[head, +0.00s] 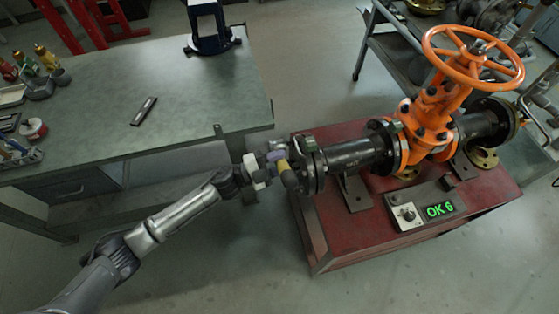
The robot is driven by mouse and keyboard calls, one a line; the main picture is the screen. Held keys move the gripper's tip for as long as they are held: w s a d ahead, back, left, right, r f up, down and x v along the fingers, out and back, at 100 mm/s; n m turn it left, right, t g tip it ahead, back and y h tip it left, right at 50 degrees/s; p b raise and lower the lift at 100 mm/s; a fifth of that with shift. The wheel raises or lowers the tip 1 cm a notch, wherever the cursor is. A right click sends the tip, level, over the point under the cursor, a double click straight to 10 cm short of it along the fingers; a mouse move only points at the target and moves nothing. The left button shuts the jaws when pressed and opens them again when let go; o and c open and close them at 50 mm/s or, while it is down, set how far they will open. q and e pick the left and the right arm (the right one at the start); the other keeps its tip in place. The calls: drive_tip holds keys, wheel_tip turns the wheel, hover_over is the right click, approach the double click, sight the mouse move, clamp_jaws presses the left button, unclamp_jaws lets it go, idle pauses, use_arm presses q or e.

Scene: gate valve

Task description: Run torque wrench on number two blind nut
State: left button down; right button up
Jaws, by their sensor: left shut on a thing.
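My left gripper (266,168) reaches in from the left and is shut on the torque wrench (284,166), a small tool with yellow, purple and dark parts. The wrench is right at the outer face of the blind flange (312,168), on the left end of the black pipe. The gripper and tool hide part of that face. I cannot tell which nut the wrench is at, or whether it is seated on it. My right gripper is not in view.
The orange gate valve (432,115) and its pipe stand on a red base (355,240). A workbench (190,100) on the left holds a dark bar-shaped item (144,111), bottles and a blue vise (209,30).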

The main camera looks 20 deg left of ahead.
use_arm(q)
drive_tip(key=shift+r, duration=0.15)
idle(0.3)
drive_tip(key=shift+w+d, duration=0.2)
drive_tip(key=shift+w, duration=0.05)
drive_tip(key=shift+x, duration=1.35)
drive_tip(key=shift+s+d, duration=0.1)
drive_tip(key=shift+s, duration=0.05)
drive_tip(key=shift+d, duration=0.15)
drive_tip(key=shift+p, duration=0.35)
idle(0.8)
drive_tip(key=shift+p, duration=0.3)
idle(0.6)
drive_tip(key=shift+d, duration=0.1)
idle(0.6)
